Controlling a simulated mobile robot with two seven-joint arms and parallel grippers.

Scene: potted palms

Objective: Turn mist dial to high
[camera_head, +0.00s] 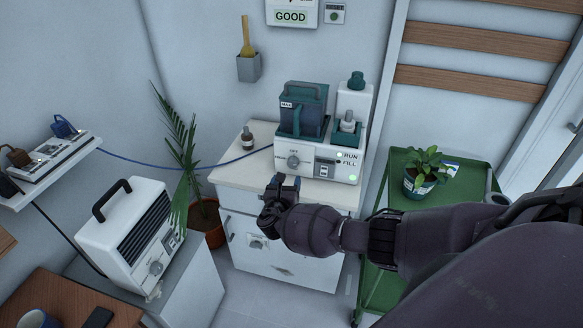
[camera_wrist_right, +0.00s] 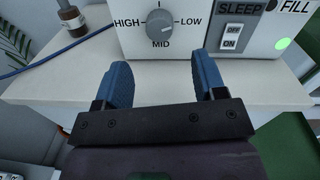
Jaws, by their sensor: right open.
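The mist dial (camera_head: 293,162) is a round grey knob on the front of a white and teal machine (camera_head: 325,172). In the right wrist view the dial (camera_wrist_right: 160,26) has HIGH marked at its left, MID below it and LOW at its right. Its white pointer line is hard to read for certain. My right gripper (camera_head: 283,184) is in front of the cabinet, just below and short of the dial. Its two blue fingers (camera_wrist_right: 163,85) are open and empty, apart from the dial. My left gripper is not in view.
The machine stands on a white cabinet top (camera_head: 232,172), with a small brown bottle (camera_head: 247,138) to its left. A SLEEP switch (camera_wrist_right: 233,37) sits right of the dial. A potted palm (camera_head: 205,215) is at the left and a green cart (camera_head: 400,190) at the right.

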